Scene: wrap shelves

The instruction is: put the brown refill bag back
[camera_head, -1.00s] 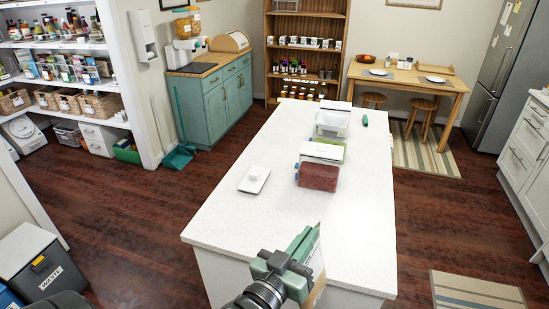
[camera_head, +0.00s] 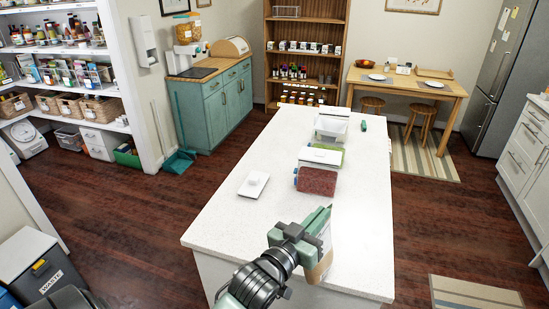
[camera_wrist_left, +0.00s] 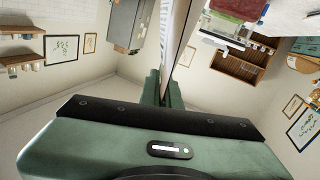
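My left gripper (camera_head: 318,224) is over the near end of the white island. It is shut on the brown refill bag (camera_head: 320,268), which shows a brown lower part and a pale upper part. The gripper and arm hide part of the bag. In the left wrist view the fingers (camera_wrist_left: 164,88) close on the thin pale edge of the bag (camera_wrist_left: 179,42). I cannot tell whether the bag touches the island top. My right gripper is not in view.
The white island (camera_head: 240,222) holds a clear container with red contents (camera_head: 317,181), a loose white lid (camera_head: 253,184) and more containers behind. Pantry shelves (camera_head: 60,47) stand at left, a wooden shelf unit (camera_head: 307,65) at the back. The island's near left top is clear.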

